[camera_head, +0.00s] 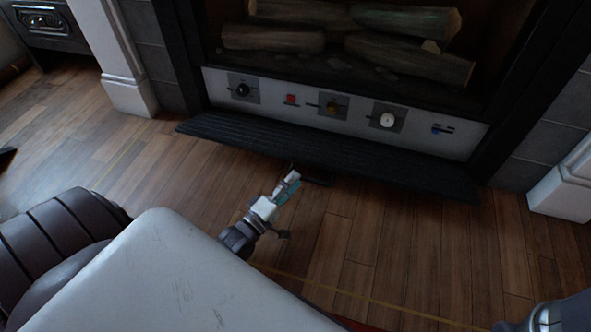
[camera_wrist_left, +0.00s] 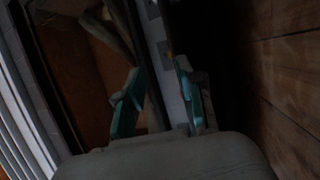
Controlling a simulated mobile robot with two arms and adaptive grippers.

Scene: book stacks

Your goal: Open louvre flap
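The louvre flap (camera_head: 330,154) is a long dark slatted panel at the foot of the fireplace. It lies folded down and outward, low over the floor, with the control panel (camera_head: 262,92) exposed above it. A small dark piece (camera_head: 318,181), perhaps its handle, juts from the middle of its front edge. My left gripper (camera_head: 289,184) is just in front of that edge; I cannot tell whether it touches. In the left wrist view its two teal fingers (camera_wrist_left: 157,76) are apart with nothing visibly held between them. My right gripper is not in view.
The control panel carries several knobs and buttons, including a white knob (camera_head: 387,120) and a red button (camera_head: 291,99). Logs (camera_head: 410,62) lie in the firebox above. White pillar bases (camera_head: 129,94) flank the fireplace. The wooden floor (camera_head: 420,235) in front is clear.

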